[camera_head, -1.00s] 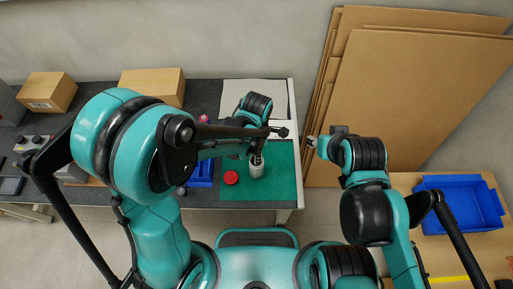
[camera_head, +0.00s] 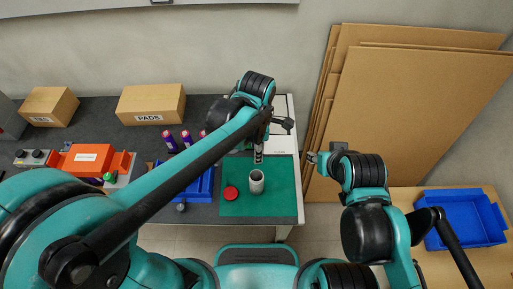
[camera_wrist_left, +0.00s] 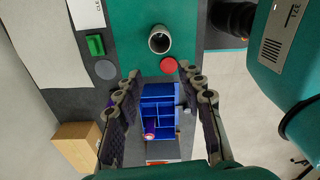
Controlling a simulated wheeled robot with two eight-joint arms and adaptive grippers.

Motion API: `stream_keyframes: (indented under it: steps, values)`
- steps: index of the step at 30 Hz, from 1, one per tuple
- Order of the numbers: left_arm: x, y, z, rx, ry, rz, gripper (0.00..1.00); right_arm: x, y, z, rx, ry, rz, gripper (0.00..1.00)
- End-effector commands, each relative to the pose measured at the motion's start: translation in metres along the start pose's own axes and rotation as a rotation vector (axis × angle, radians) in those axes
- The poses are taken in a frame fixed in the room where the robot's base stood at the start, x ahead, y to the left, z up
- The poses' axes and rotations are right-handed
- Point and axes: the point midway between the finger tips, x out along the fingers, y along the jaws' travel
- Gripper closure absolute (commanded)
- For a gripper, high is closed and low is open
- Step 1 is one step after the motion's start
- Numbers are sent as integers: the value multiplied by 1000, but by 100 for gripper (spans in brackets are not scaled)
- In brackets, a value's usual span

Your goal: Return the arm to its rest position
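My left arm reaches in from the lower left in the head view, and its gripper (camera_head: 258,155) hangs just behind a grey open-topped cylinder (camera_head: 257,182). The cylinder stands upright on the green mat (camera_head: 275,205). In the left wrist view my left gripper (camera_wrist_left: 160,78) has its fingers spread wide with nothing between them. The cylinder (camera_wrist_left: 159,40) stands beyond the fingertips there, apart from them. My right gripper (camera_head: 311,158) is off the table's right side near the brown boards; it is too small to tell whether it is open.
A red disc (camera_head: 231,193) lies beside the cylinder. A blue divided tray (camera_head: 201,187) is left of the mat. Purple tubes (camera_head: 170,143), an orange device (camera_head: 88,158) and cardboard boxes (camera_head: 150,104) stand farther left. Brown boards (camera_head: 420,110) lean right, behind a blue bin (camera_head: 465,217).

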Motion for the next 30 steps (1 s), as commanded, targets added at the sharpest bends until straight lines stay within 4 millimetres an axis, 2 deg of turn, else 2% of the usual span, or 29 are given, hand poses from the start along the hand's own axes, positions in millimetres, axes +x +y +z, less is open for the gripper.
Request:
stream_keyframes:
  steps: [11, 14, 17, 20, 26, 30]
  values:
    - [0, 0, 0, 1, 0, 1, 61, 0, 0, 0, 0, 0, 0, 60]
    - [0, 0, -6, 35, -7, 11, 61, 2, 0, 1, 0, 0, 0, 60]
    - [-2, 1, -20, 141, -25, 47, 61, 6, 0, 4, 0, 0, 0, 60]
    - [-4, 1, -43, 318, -41, 112, 61, 12, 0, 9, 0, 0, 0, 60]
    - [-5, -3, -92, 740, -6, 282, 61, 26, 0, 18, 0, 0, 0, 60]
    - [-1, -9, -124, 1031, 83, 394, 61, 34, 0, 24, 0, 0, 0, 60]
